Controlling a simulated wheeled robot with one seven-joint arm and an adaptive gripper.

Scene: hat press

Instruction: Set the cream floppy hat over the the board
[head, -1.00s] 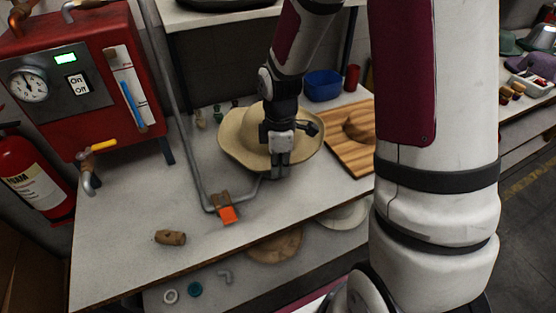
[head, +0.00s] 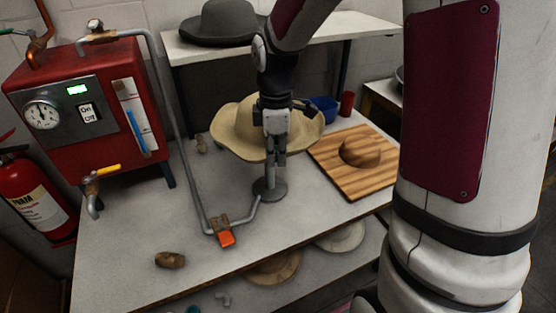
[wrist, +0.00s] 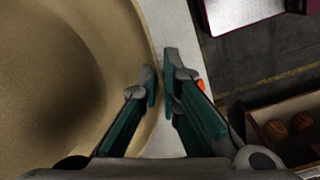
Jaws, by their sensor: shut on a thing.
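The cream floppy hat (head: 237,125) is up off the table in the head view, crown up, over a grey round stand base (head: 269,189). My gripper (head: 275,160) is in front of it, shut on its near brim. In the wrist view the hat (wrist: 60,70) fills the left, and its brim edge runs between the fingertips of my gripper (wrist: 162,85). The wooden board (head: 345,185) lies on the table to the right of the hat, with a rounded wooden block (head: 360,151) on it. The arm hides part of the hat.
A red boiler (head: 90,115) stands at the left, with a pipe running to the stand. An orange pedal (head: 226,238) and a cork-like piece (head: 170,260) are in front. A blue bowl (head: 324,108) and a red cup (head: 347,104) sit behind the board. A grey hat (head: 222,22) rests on the shelf.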

